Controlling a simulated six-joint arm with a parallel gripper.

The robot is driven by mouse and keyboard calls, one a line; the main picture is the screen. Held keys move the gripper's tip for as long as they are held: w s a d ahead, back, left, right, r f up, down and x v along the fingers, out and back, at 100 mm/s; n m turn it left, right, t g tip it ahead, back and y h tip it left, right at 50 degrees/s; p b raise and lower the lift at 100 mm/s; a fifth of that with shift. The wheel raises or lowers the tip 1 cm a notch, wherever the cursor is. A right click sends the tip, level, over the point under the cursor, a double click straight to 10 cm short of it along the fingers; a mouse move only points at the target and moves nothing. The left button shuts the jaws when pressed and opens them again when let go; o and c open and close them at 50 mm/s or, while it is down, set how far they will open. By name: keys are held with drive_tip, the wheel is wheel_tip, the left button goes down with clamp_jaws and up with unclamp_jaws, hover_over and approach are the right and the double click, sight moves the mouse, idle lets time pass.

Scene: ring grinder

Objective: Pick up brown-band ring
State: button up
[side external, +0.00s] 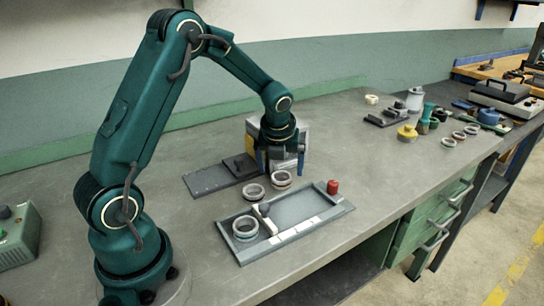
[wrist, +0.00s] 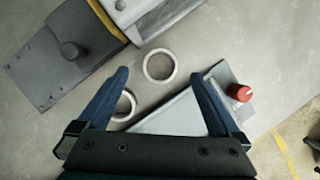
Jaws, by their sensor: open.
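A ring with a brownish band (side external: 281,183) lies on the bench behind the grey tray. It appears to be the pale ring (wrist: 145,68) in the wrist view, where its band colour cannot be told. My gripper (side external: 280,164) is open and empty, pointing down above and close to this ring. In the wrist view, the ring lies between the two spread fingertips of my gripper (wrist: 160,73), slightly ahead of them. A second ring (side external: 254,197) lies to its left; it also shows in the wrist view (wrist: 133,101), partly behind the left finger.
The grey tray (side external: 335,208) holds another ring (side external: 245,235) and a light handled part (side external: 263,216). A red knob (side external: 333,187) is at its back right corner. A dark plate with a block (side external: 212,180) and a box (side external: 302,135) stand close behind. Several more rings lie far right.

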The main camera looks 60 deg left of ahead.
sight(281, 174)
drive_tip(key=shift+x, duration=1.85)
drive_tip(key=shift+c, duration=0.3)
drive_tip(key=c, duration=1.5)
